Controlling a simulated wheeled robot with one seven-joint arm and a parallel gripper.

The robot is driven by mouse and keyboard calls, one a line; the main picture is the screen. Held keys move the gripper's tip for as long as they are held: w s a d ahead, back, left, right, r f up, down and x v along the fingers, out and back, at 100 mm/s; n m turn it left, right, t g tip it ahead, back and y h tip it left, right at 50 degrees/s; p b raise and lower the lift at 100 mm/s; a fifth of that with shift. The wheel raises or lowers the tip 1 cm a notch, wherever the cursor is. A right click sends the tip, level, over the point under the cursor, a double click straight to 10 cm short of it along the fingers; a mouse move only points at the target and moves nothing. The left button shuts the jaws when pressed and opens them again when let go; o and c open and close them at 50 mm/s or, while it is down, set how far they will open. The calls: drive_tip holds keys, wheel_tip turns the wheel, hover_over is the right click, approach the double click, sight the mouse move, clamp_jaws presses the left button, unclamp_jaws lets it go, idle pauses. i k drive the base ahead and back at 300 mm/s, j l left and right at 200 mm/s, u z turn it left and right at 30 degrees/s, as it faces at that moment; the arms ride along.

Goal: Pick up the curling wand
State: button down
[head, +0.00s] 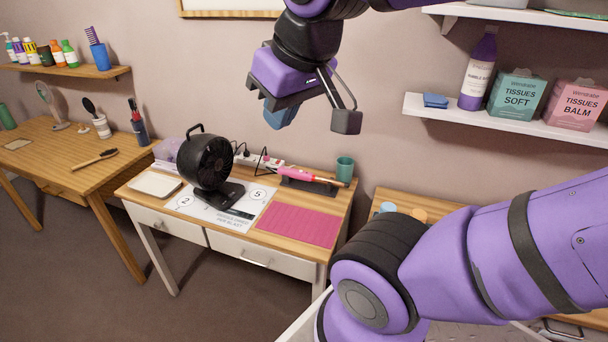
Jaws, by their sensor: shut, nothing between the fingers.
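The curling wand (303,174) lies along the back of the white-fronted table, with a pink and orange body and its thin end pointing right. It rests on a dark holder (299,186), beside a power strip. My gripper (347,122) is high above the table, in front of the wall. It is shut and empty, well above the wand and a little to its right, not touching it.
A black fan (210,165) stands left of the wand. A pink mat (298,224) lies in front and a green cup (344,169) stands close on the right. Black cables run behind. A wall shelf (420,112) with tissue boxes is at right.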

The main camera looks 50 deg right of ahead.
sight(293, 173)
drive_tip(key=i+j+z, duration=0.15)
drive_tip(key=z, duration=0.9)
drive_tip(key=i+j+z, duration=0.15)
drive_tip(key=z, duration=0.15)
drive_tip(key=i+j+z, duration=0.1)
drive_tip(key=j+z, duration=0.25)
drive_tip(key=i+j+u, duration=0.2)
drive_tip(key=k+j, duration=0.05)
drive_tip(key=k, duration=0.05)
